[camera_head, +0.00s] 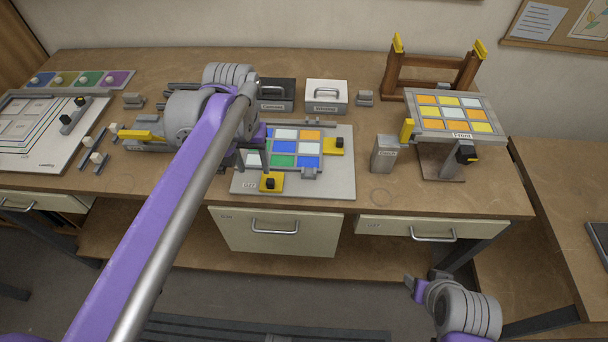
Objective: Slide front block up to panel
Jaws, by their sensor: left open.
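The panel (284,147) of blue, green, white and orange glass squares lies on a pale grey board (338,186) on the bench. A yellow block with a black knob (265,183) sits at the board's front left, by the panel's front edge; I cannot tell whether they touch. My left gripper (253,160) is open, pointing down over the panel's left side, just behind the front block. My arm hides part of the board's left. My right gripper (425,281) is low at the front, away from the bench, its fingers apart.
A small grey block (310,173) is at the panel's front right. A grey box (384,154) and a tilted stand with a second panel (455,115) are to the right. Two cases (326,96) stand behind. The bench front right of the board is clear.

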